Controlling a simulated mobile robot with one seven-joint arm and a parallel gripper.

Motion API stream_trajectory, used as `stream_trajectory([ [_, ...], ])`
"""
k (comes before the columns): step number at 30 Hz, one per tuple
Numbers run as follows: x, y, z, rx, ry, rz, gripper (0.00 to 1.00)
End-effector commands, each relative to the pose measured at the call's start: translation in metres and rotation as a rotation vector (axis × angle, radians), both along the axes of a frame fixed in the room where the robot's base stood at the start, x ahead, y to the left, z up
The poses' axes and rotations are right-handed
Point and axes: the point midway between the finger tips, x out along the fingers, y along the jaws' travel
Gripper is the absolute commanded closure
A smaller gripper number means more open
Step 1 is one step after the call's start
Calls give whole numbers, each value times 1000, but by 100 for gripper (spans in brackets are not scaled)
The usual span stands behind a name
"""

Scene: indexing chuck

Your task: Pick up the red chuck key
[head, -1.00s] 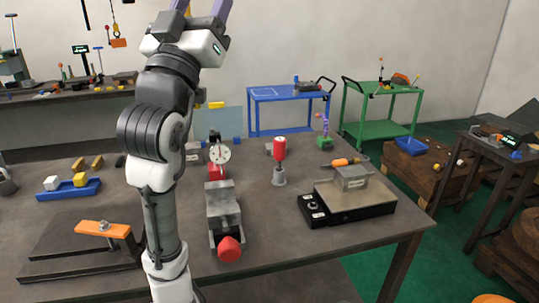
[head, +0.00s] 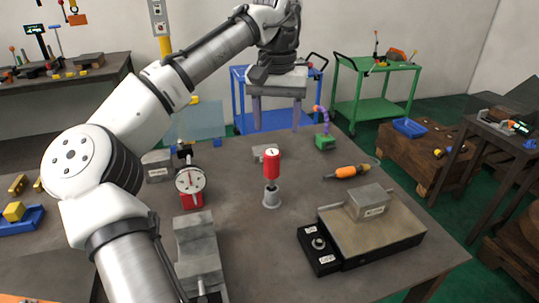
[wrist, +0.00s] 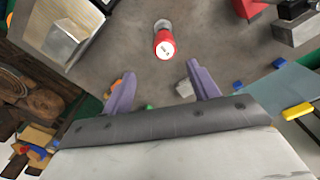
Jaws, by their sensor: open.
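The red chuck key (head: 271,166) stands upright, red end up, on a small grey round base (head: 271,197) on the bench. In the wrist view the red key (wrist: 164,44) shows from above, just beyond and between the fingertips, apart from them. My gripper (head: 277,127) points down with its two purple fingers spread. It hangs above and, in the head view, behind the key. In the wrist view my gripper (wrist: 161,70) is open with nothing between its fingers.
A red dial gauge (head: 190,185) and a grey vise (head: 197,250) stand left of the key. A black-based plate with a steel block (head: 369,202) lies to the right.

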Motion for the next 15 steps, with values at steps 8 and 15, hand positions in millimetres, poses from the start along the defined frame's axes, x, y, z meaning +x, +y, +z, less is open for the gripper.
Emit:
stream_trajectory([
  [8,-3,4,-42,14,21,10,40],
  [15,-2,4,-79,12,18,8,40],
])
